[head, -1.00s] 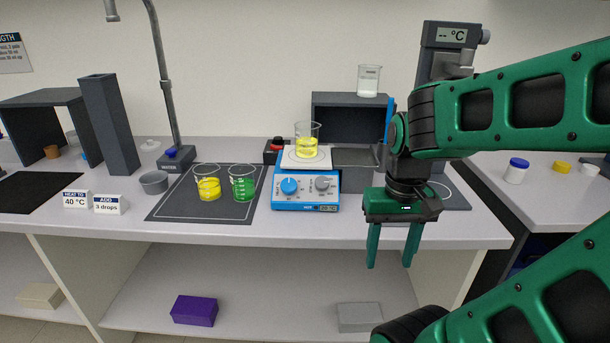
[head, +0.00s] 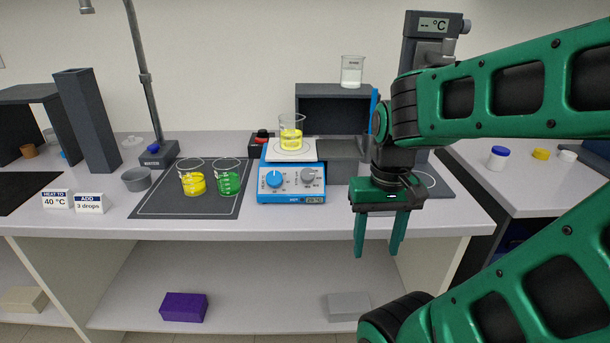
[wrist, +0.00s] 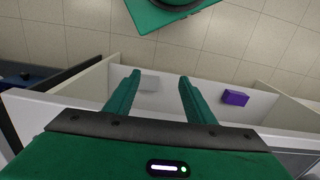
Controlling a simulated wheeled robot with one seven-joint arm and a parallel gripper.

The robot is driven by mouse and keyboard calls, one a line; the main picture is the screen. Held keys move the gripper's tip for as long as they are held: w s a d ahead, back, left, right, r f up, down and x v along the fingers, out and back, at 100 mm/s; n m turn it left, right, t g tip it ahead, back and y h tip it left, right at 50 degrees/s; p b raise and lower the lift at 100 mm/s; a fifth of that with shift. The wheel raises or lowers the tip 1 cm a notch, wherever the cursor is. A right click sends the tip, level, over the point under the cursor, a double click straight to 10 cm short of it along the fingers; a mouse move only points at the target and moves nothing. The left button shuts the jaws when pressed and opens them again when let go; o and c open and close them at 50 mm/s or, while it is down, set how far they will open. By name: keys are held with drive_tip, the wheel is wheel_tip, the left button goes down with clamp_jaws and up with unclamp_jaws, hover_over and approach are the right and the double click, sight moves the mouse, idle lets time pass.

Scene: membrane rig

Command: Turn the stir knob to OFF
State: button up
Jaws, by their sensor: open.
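The stir knob is most likely the grey knob (head: 308,175) on the right of the front panel of the blue hotplate stirrer (head: 291,197). A blue knob (head: 275,179) sits to its left. The labels are too small to read. A beaker of yellow liquid (head: 291,137) stands on the stirrer's white top plate. My gripper (head: 378,252) is open and empty, pointing down in front of the bench edge, right of and below the stirrer. In the wrist view my open fingers (wrist: 158,88) point towards the lower shelf and floor; the stirrer is not in that view.
Beakers of yellow (head: 193,182) and green liquid (head: 229,181) stand on a dark mat left of the stirrer. A red-topped box (head: 262,139) is just behind it. A grey tall stand (head: 427,62) rises behind my arm. The bench front before the stirrer is clear.

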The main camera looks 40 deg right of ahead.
drive_tip(key=w+d+r+m+t+h, duration=0.1)
drive_tip(key=w+r, duration=0.3)
drive_tip(key=w, duration=0.2)
drive_tip(key=w+d+r+t, duration=0.1)
drive_tip(key=w+r, duration=0.2)
drive_tip(key=w, duration=0.3)
drive_tip(key=m+t+h, duration=0.1)
drive_tip(key=m+t, duration=0.1)
approach(307, 173)
drive_tip(key=x, duration=0.8)
drive_tip(key=shift+f, duration=0.1)
drive_tip(key=c, duration=1.1)
